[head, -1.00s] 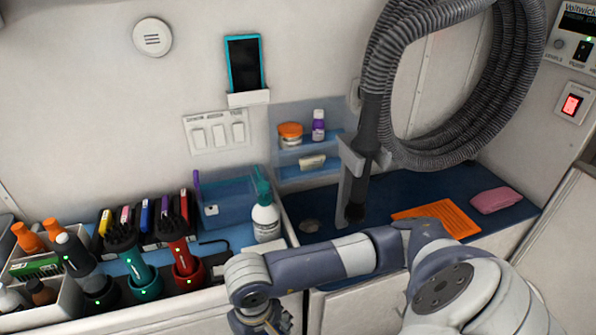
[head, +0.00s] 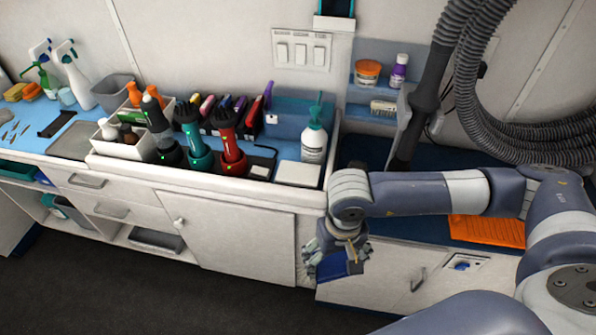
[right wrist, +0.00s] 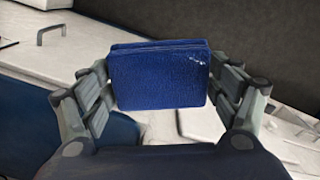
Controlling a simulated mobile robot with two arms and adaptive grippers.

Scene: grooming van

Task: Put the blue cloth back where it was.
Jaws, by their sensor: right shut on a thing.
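The blue cloth (right wrist: 158,78) is a folded, dark blue pad. My right gripper (right wrist: 160,97) is shut on it, with a finger on its left and right sides in the right wrist view. In the head view the right gripper (head: 335,256) hangs in front of the white cabinets, and the cloth (head: 334,270) shows below its wrist, partly covered by the fingers. It is held in the air, clear of the counter. My left gripper is not in view.
The light-blue counter (head: 20,122) at left holds spray bottles (head: 75,80), a grey bin (head: 113,92) and a white caddy (head: 118,148). Dryers (head: 230,140) and a pump bottle (head: 314,140) crowd its right part. An orange mat (head: 485,231) lies in the dark-blue basin. Open shelves (head: 150,240) sit below.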

